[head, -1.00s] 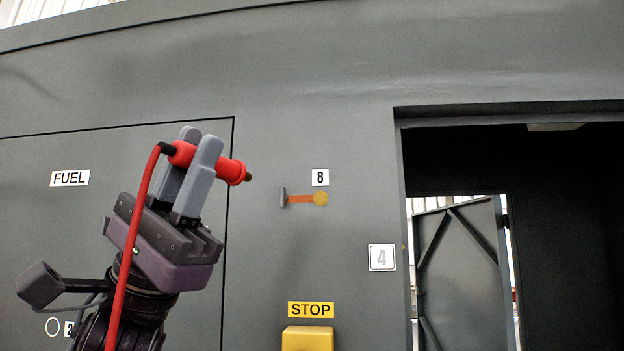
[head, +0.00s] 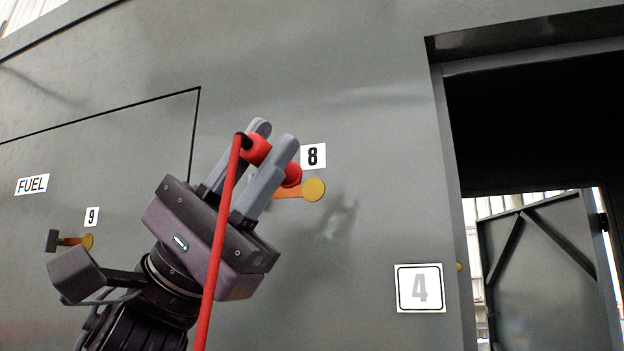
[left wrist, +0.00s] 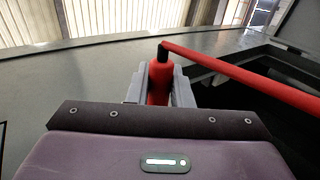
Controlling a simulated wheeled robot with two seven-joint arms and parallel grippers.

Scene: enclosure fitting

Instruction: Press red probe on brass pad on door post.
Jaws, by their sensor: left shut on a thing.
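My left gripper (head: 271,138) is shut on the red probe (head: 257,151), held crosswise between its grey fingers. The probe's black rear end and red cable face me; its front collar points right, toward the wall. Its metal tip is hidden. The round brass pad (head: 314,190) under label 8 is on the grey wall between the fuel panel and the doorway, just right of the collar in the picture. The gripper's shadow falls apart from it on the wall, and I cannot tell whether the tip touches. The left wrist view also shows the probe (left wrist: 160,84) between the fingers.
A second brass pad (head: 88,241) under label 9 is on the panel at left, below the FUEL label (head: 32,184). The red cable (head: 222,245) hangs down in front of my gripper.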

